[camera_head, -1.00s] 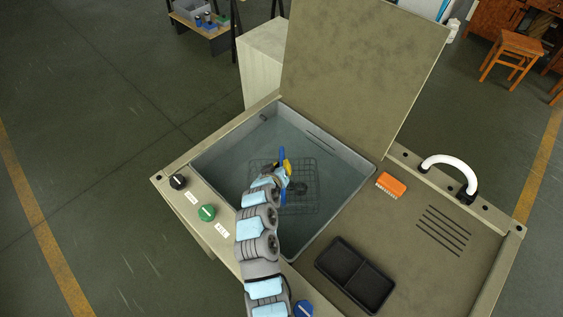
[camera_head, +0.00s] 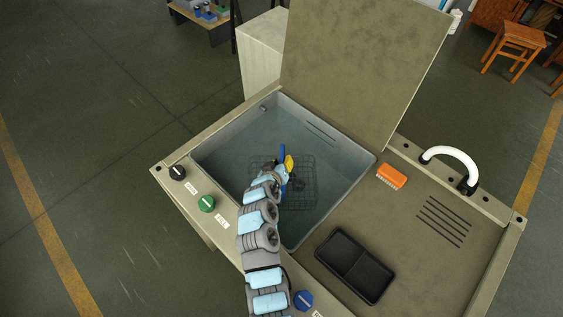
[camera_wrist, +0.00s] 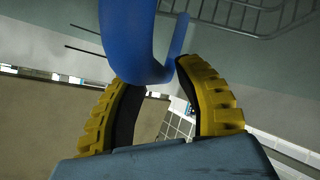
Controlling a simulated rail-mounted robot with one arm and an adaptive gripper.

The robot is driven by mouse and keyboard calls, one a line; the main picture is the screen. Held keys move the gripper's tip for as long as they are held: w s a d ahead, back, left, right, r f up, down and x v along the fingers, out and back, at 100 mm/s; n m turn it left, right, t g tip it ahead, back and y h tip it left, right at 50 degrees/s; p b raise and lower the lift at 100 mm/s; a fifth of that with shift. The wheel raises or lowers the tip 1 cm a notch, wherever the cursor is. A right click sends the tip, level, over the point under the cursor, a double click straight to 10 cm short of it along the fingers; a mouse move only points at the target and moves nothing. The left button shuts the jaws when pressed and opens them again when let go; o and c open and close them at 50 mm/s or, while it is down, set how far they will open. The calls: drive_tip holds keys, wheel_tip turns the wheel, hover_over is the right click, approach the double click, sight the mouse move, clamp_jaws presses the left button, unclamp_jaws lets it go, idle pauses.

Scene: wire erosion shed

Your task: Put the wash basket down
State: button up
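The wash basket (camera_head: 300,190) is a dark wire basket low in the grey tank, seen through the water; I cannot tell whether it touches the floor. Its blue handle (camera_head: 282,153) stands up from it. My gripper (camera_head: 287,163) has yellow fingers and is beside the handle above the basket. The blue handle (camera_wrist: 135,35) is close at the fingertips and covers part of the left one. Basket wires (camera_wrist: 245,12) show at the top right.
The tank (camera_head: 222,140) has raised walls and an upright lid (camera_head: 365,65) behind it. On the deck to the right are an orange brush (camera_head: 391,176), a black tray (camera_head: 353,265) and a white curved handle (camera_head: 452,153). Knobs (camera_head: 206,204) line the front edge.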

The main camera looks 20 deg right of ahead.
drive_tip(key=v, duration=0.7)
drive_tip(key=shift+s+a, duration=0.2)
drive_tip(key=shift+r, duration=0.15)
idle(0.6)
